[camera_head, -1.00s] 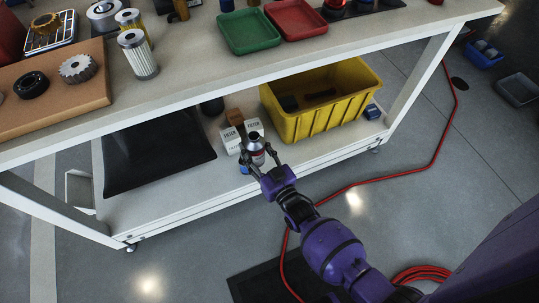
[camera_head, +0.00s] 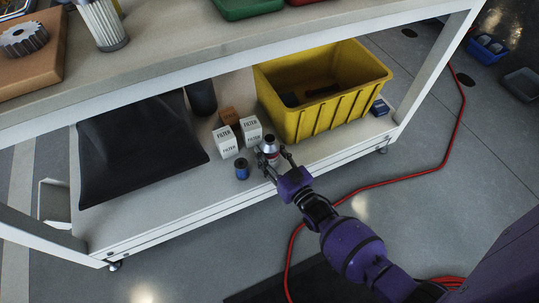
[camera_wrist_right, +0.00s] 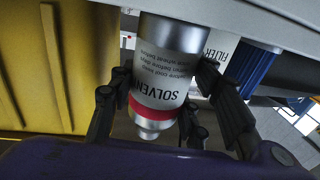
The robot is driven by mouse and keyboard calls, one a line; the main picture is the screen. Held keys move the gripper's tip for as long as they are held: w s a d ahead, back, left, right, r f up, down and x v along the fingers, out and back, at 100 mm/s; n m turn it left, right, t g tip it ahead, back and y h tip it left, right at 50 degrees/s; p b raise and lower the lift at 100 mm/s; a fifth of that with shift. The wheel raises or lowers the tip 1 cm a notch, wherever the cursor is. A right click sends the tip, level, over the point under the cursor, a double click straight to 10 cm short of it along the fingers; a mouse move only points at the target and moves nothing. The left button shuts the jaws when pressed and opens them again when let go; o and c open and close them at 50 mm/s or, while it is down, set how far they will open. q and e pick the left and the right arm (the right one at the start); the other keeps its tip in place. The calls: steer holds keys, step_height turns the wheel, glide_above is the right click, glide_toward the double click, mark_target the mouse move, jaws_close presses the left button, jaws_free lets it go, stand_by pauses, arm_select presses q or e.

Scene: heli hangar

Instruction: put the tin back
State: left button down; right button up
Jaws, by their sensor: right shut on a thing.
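The tin (camera_head: 270,146) is a silver solvent tin with a white label and a red band. My right gripper (camera_head: 274,159) is shut on it at the front of the lower shelf (camera_head: 165,205), right of the white filter boxes and in front of the yellow bin. In the right wrist view the tin (camera_wrist_right: 160,88) sits between the two fingers of the gripper (camera_wrist_right: 163,80), its label upside down in the picture. Whether its base touches the shelf I cannot tell. My left gripper is not in view.
A black sheet-like thing (camera_head: 140,150) covers the left shelf. The worktop (camera_head: 190,48) overhangs the shelf.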

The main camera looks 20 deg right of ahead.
steer(key=shift+r, duration=0.1)
steer(key=shift+f, duration=0.2)
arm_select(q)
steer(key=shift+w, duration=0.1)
arm_select(e)
steer(key=o, duration=1.4)
steer(key=shift+c, duration=0.2)
